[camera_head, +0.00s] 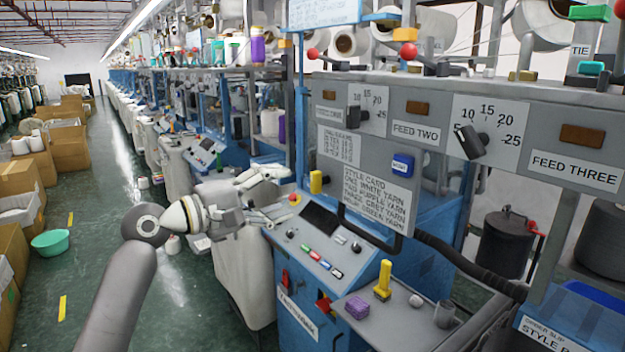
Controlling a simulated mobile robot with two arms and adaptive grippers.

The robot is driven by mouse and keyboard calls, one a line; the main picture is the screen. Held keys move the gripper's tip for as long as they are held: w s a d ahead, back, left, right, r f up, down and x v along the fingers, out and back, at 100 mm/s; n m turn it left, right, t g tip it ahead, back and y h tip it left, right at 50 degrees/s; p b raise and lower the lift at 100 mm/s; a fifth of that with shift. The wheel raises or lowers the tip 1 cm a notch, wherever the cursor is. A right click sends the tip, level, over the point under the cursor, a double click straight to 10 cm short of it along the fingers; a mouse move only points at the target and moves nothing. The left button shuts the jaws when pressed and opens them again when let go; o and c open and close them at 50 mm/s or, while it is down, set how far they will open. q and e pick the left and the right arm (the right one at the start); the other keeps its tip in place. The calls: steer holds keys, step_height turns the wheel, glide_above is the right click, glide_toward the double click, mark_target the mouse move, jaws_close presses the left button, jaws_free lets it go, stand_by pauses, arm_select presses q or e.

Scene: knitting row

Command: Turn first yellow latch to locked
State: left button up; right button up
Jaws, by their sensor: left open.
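One yellow latch (316,183) stands upright on the machine's frame, left of the posted style card and behind the dark screen. A second yellow latch (383,280) stands upright on the grey ledge at the right of the control panel. No label shows which is first. My left gripper (283,195) is at the left end of the machine, its fingers pointing right, open and empty. In the picture it lies just left of the nearer-to-it latch at the style card, and I see no contact. My right gripper is out of view.
A purple block (357,307) and a small white ball (415,300) lie by the second latch. A black hose (465,265) runs right. Feed dials (485,135) sit above. The green aisle floor is at left.

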mark_target(312, 183)
arm_select(q)
steer(key=p+x, duration=0.3)
steer(key=x, duration=0.5)
steer(key=shift+w+d, duration=0.15)
steer(key=shift+d, duration=0.15)
steer(key=shift+w+d, duration=0.25)
steer(key=shift+w, duration=0.05)
